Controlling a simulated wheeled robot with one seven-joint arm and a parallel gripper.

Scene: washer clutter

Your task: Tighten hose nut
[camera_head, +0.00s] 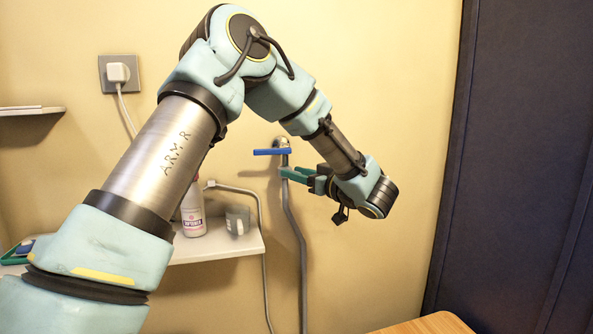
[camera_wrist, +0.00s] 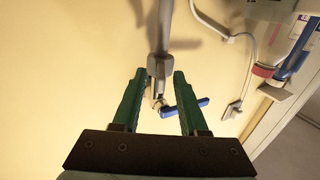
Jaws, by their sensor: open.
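In the wrist view the grey hose nut (camera_wrist: 157,68) sits between the green fingers of my gripper (camera_wrist: 158,74), with a gap on each side. The grey hose (camera_wrist: 161,22) runs up from it in that picture. The tap's blue lever (camera_wrist: 187,108) crosses near the right finger, deeper between the fingers. In the head view my gripper (camera_head: 286,173) reaches left to the wall tap, just below the blue lever (camera_head: 272,152). The hose (camera_head: 295,228) hangs down from there. The fingers hide the nut in the head view. The jaws are open.
A wall shelf (camera_head: 215,246) holds a white bottle (camera_head: 193,212) and a grey mug (camera_head: 237,220). A thin grey pipe (camera_head: 262,270) runs beside the hose. A socket with a plug (camera_head: 118,72) is at upper left. A dark panel (camera_head: 520,150) stands at right, with a wooden surface (camera_head: 425,326) below.

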